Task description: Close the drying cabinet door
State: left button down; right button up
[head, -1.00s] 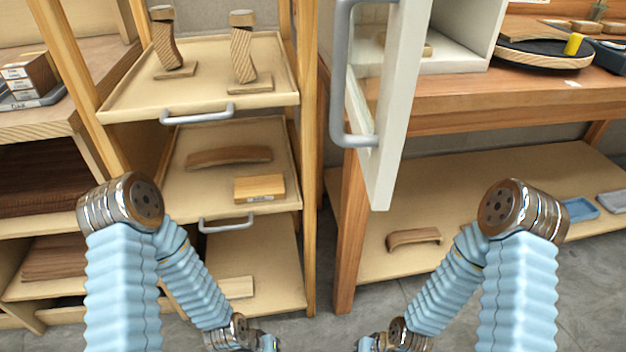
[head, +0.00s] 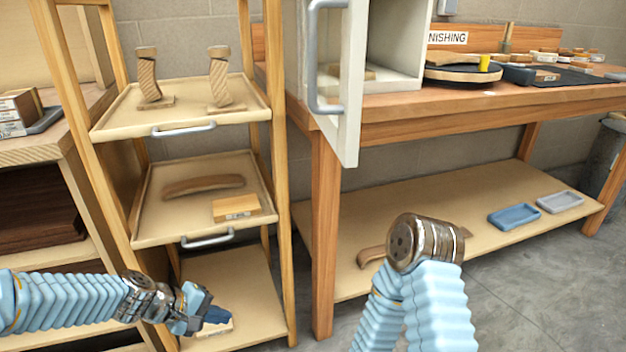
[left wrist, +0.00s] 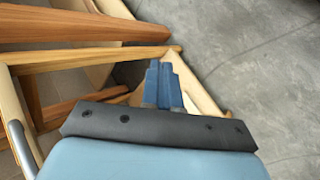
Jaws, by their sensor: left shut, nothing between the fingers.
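The drying cabinet door (head: 349,95) is white-framed and stands swung open toward me, with a grey bar handle (head: 314,60) on its near side. The white cabinet (head: 408,35) sits on the workbench, its inside showing behind the door, with a wooden piece (head: 352,73) in it. My left gripper (head: 212,316) is shut and empty, low in front of the bottom shelf of the rack, well below and left of the door. It also shows in the left wrist view (left wrist: 163,66). My right arm comes up at lower right; its gripper is out of the picture.
A wooden rack at left has pull-out trays (head: 110,120) holding wood pieces. The workbench (head: 450,108) carries a black turntable (head: 464,73). Its lower shelf (head: 470,225) holds a curved piece, a blue tray (head: 514,216) and a grey tray (head: 560,202).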

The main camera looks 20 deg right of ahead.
aim_at(343, 139)
pick_arm(q)
jog(key=s+d+r+m+h+b, duration=0.1)
jog(key=d+r+h+b, duration=0.2)
jog(key=r, duration=1.2)
jog(key=s+d+r+m+h+b, duration=0.15)
jog(key=r+h, duration=0.25)
jog(key=r, duration=1.2)
jog(key=s+r+m+g+h, duration=0.4)
jog(key=s+r, duration=0.4)
jog(key=r, duration=0.5)
jog(key=shift+m+y, duration=0.25)
jog(key=shift+y, duration=0.35)
jog(key=d, duration=0.4)
jog(key=s+d, duration=0.1)
jog(key=d, duration=0.8)
jog(key=shift+s, duration=0.3)
jog(key=shift+d+f+p, duration=0.1)
jog(key=shift+d+p, duration=0.2)
jog(key=shift+d, duration=0.3)
